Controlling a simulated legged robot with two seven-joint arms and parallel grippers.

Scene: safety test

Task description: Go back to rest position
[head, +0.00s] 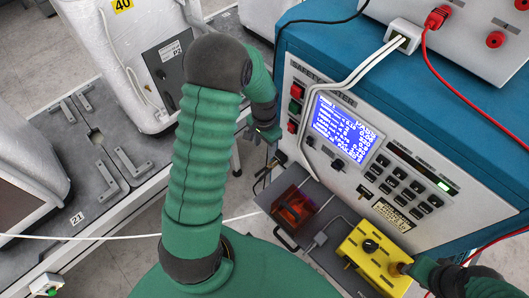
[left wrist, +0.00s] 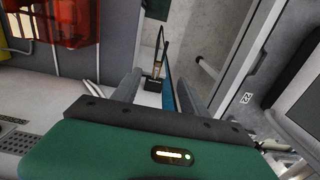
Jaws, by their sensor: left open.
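My left arm rises from the bottom middle of the head view, bends at the elbow and comes down beside the blue safety tester (head: 425,140). My left gripper (head: 262,136) hangs by the tester's left front edge. In the left wrist view its two grey fingers stand apart with a gap between them (left wrist: 160,92). A thin black probe-like item (left wrist: 157,55) shows beyond this gap; the fingers do not grip it. My right gripper (head: 412,268) is at the bottom right, by the yellow box (head: 375,252). Its fingers are too unclear to tell their opening.
A red translucent box (head: 293,211) sits on a grey shelf (head: 325,258) below the tester's panel; it also shows in the left wrist view (left wrist: 50,20). White cables (head: 365,68) and a red cable (head: 455,90) run over the tester. White machines (head: 110,50) stand at left. Grey floor lies between.

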